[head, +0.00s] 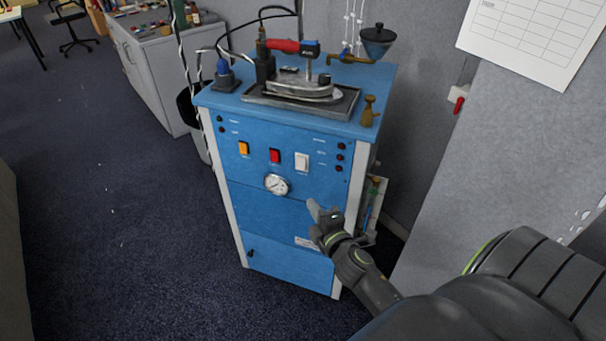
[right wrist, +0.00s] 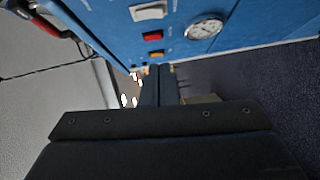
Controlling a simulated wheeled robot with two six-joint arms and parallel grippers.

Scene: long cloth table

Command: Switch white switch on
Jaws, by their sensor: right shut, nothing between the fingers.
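The white switch (head: 301,161) is on the front panel of a blue cabinet (head: 270,215), to the right of a red switch (head: 275,156) and an orange switch (head: 243,148). My right gripper (head: 318,208) is shut and empty, in front of the cabinet and below the white switch, apart from it in the picture. In the right wrist view the white switch (right wrist: 150,11) shows at the top edge, above the shut fingers (right wrist: 157,72). I cannot tell from its face which way it is set. My left gripper is not in view.
A round gauge (head: 277,184) sits below the switches. An iron (head: 300,86) rests on a tray on the cabinet top, with a small brown bottle-like fitting (head: 369,111) at the edge. A grey partition (head: 470,170) stands at the right. Carpet (head: 110,240) is clear at the left.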

